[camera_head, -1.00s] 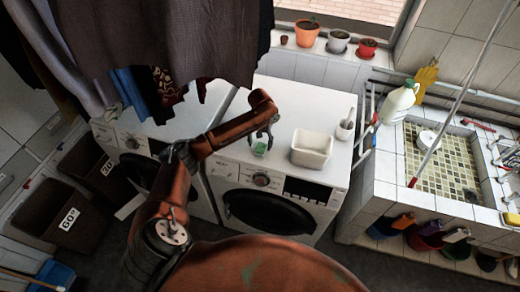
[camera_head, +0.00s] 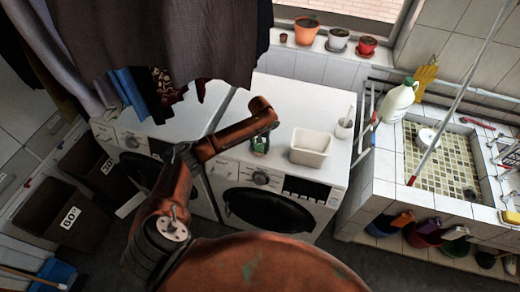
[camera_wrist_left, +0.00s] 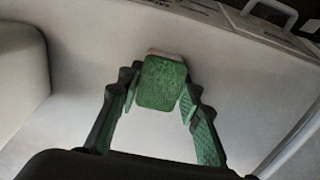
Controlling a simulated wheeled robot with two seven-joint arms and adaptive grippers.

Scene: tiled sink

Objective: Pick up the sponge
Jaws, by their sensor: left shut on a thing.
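The green sponge (camera_wrist_left: 162,84) shows in the left wrist view between the fingers of my left gripper (camera_wrist_left: 160,95), with a paler strip at its far edge. It also shows in the head view as a small green patch (camera_head: 260,145) on top of the right washing machine, under the end of my left arm. My left gripper (camera_head: 260,143) is shut on the sponge, with one finger on each side of it. In the head view the arm partly hides the fingers. My right gripper does not show in either view.
A white basin (camera_head: 311,147) stands right of the sponge on the washing machine (camera_head: 283,180). Dark clothes (camera_head: 170,40) hang at the left. A tiled sink (camera_head: 440,165) is at the right.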

